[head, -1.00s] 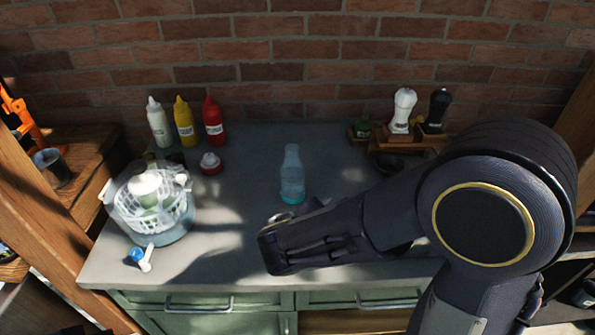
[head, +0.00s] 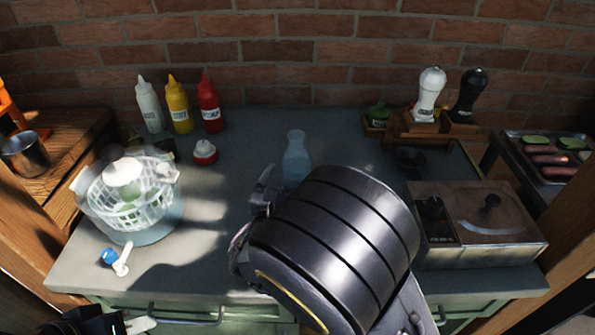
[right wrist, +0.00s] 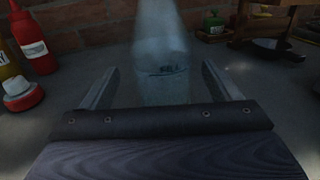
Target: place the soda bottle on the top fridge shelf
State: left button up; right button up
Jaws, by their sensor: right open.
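The soda bottle (head: 296,158), clear and pale blue, stands upright on the grey counter. My right arm hides its lower part in the head view. In the right wrist view the bottle (right wrist: 163,55) stands between the two fingers of my right gripper (right wrist: 160,75). The fingers are apart, with a gap on each side of the bottle. My left gripper (head: 105,324) is partly in view at the bottom left edge of the head view, away from the bottle; its fingers are not clear. No fridge shelf can be made out.
White, yellow and red squeeze bottles (head: 180,108) stand at the back left. A salad spinner (head: 130,200) sits at the left. A wooden caddy (head: 425,128) holds white and black mills. A metal-lidded appliance (head: 490,225) stands at the right. Green drawers (head: 180,310) are below the counter.

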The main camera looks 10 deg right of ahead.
aim_at(298, 163)
jog(key=x, duration=0.4)
jog(key=shift+w+d+f, duration=0.1)
jog(key=shift+w+d, duration=0.2)
jog(key=c, duration=1.5)
jog(key=shift+r, duration=0.25)
